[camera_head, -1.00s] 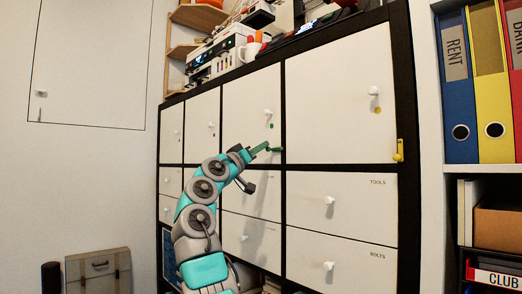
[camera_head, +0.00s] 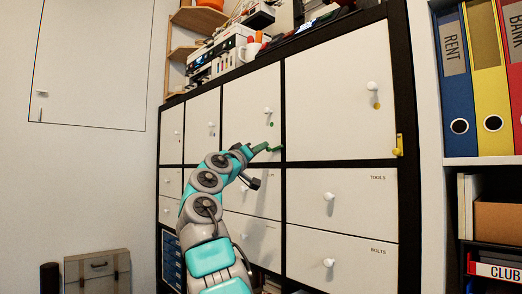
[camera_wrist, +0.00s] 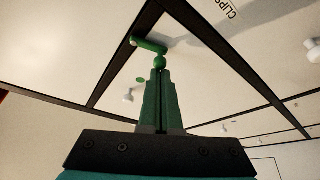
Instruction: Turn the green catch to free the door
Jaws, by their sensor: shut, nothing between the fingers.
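The green catch (camera_head: 275,149) is at the lower right corner of the small door (camera_head: 250,90) that has a green dot (camera_head: 271,125) and a white knob (camera_head: 268,110). In the wrist view the catch (camera_wrist: 150,46) reaches from the dark divider over the door's corner, with a round green end (camera_wrist: 159,62). My gripper (camera_head: 262,146) is shut and empty. Its green fingertips (camera_wrist: 160,72) are right at the round end; I cannot tell whether they touch it. The door looks closed.
A larger door (camera_head: 335,95) with a yellow dot and a yellow catch (camera_head: 398,147) is to the right. Drawers marked TOOLS (camera_head: 340,205) and BOLTS (camera_head: 340,262) are below it. A printer and clutter stand on top. Binders (camera_head: 455,85) fill the right shelf.

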